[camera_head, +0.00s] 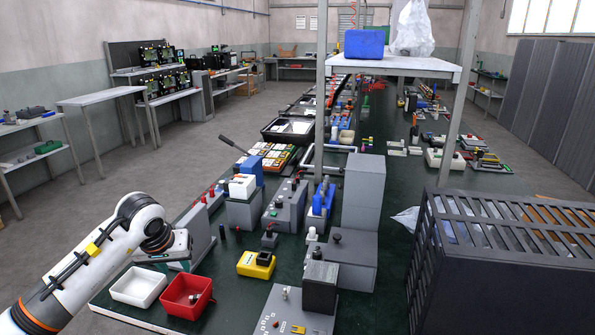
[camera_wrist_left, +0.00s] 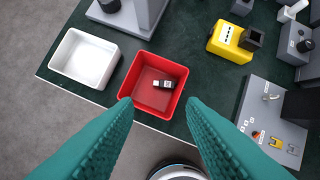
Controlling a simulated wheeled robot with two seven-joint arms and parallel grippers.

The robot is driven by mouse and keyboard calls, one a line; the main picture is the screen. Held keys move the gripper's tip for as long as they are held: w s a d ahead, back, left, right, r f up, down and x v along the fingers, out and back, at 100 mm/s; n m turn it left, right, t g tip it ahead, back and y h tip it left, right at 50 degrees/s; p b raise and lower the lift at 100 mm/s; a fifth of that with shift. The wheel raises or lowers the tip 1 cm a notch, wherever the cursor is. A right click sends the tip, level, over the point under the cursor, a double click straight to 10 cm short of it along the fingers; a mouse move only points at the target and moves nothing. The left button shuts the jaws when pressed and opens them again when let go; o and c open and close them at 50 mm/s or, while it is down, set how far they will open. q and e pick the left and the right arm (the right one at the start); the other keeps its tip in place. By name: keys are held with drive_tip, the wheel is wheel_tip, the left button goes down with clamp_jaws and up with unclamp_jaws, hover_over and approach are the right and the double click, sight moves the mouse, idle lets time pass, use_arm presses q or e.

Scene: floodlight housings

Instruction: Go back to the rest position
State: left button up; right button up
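My left arm comes in from the left in the head view, and its gripper (camera_head: 172,248) hangs above the table's near left corner. In the left wrist view the gripper's two teal fingers (camera_wrist_left: 160,104) are wide apart with nothing between them. Below lies a red bin (camera_wrist_left: 138,102) holding a small black piece with a light end (camera_wrist_left: 163,84). The red bin (camera_head: 188,297) also shows in the head view. An empty white bin (camera_wrist_left: 84,59) stands left of it. My right gripper is in neither view.
A yellow block (camera_head: 255,265), grey fixtures (camera_head: 290,205) and a grey panel with small parts (camera_head: 290,314) stand on the dark green table. A black slatted box (camera_head: 510,265) fills the right foreground. The floor to the left is free.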

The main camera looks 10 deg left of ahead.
use_arm(q)
drive_tip(key=s+d+f+n+t+h, duration=0.1)
drive_tip(key=s+d+n+t+h, duration=0.15)
drive_tip(key=d+h, duration=1.25)
drive_tip(key=s+d+r+n+t+h, duration=0.35)
drive_tip(key=d+r+n, duration=0.55)
drive_tip(key=d+n, duration=0.35)
drive_tip(key=a+f+n+t+y, duration=0.2)
drive_tip(key=a+n+t+y, duration=0.5)
drive_tip(key=n, duration=0.9)
drive_tip(key=a+f+n+t+y, duration=0.25)
drive_tip(key=a+n+y, duration=0.35)
drive_tip(key=n+y, duration=0.65)
drive_tip(key=s+a+f+n+g, duration=0.3)
drive_tip(key=s+f+n+g, duration=0.25)
drive_tip(key=f+n, duration=0.6)
drive_tip(key=s+d+f+n+g+h, duration=0.1)
drive_tip(key=s+d+f+n+g, duration=0.1)
drive_tip(key=s+f+n+g, duration=0.6)
drive_tip(key=s+d+f+n+g+h, duration=0.1)
drive_tip(key=s+d+f+n+g, duration=0.15)
drive_tip(key=s, duration=0.85)
wheel_tip(320, 180, down, 26)
drive_tip(key=s+a+r+g+p, duration=0.1)
drive_tip(key=s+g+p, duration=0.1)
drive_tip(key=s+a+f, duration=0.3)
drive_tip(key=s+f, duration=1.1)
drive_tip(key=s, duration=0.1)
drive_tip(key=shift+s+f+g+p, duration=0.3)
drive_tip(key=shift+g+p, duration=0.15)
